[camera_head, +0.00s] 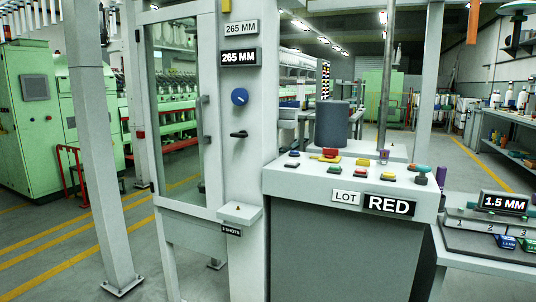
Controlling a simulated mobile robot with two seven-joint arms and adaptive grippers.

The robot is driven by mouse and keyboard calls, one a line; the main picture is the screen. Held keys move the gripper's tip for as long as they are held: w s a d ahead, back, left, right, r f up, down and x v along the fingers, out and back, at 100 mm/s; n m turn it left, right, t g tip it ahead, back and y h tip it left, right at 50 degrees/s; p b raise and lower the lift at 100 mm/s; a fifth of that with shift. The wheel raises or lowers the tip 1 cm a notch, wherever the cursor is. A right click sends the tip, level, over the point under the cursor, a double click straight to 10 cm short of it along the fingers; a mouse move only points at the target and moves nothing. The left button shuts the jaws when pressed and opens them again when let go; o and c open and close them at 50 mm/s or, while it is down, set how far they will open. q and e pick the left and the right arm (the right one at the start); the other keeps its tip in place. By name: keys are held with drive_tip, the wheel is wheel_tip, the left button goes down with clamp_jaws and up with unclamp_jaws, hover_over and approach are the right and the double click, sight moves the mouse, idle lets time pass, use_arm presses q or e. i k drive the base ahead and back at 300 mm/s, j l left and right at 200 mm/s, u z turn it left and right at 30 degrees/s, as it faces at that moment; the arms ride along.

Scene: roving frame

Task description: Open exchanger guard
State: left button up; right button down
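A tall pale framed door with a clear panel, which looks like the exchanger guard (187,208), stands left of the centre. A grey upright handle (201,112) sits on its right side. The door looks shut against the pale post (240,160) beside it. The post carries two "265 MM" signs (240,57), a round blue knob (240,96) and a small black lever (239,134). Neither of my grippers is in view.
A pale console (300,178) with coloured buttons, a dark cylinder and a "LOT RED" sign stands right of the post. A side table (470,254) bears a "1.5 MM" sign. A leaning grey post (95,150) stands at left; floor with yellow lines lies between it and the door.

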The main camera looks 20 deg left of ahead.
sight(208, 106)
drive_tip(key=i+j, duration=0.1)
drive_tip(key=j, duration=0.35)
drive_tip(key=i+j, duration=0.1)
drive_tip(key=j, duration=0.35)
drive_tip(key=i+j, duration=0.1)
drive_tip(key=j, duration=0.35)
drive_tip(key=i+j+u, duration=0.1)
drive_tip(key=j, duration=0.35)
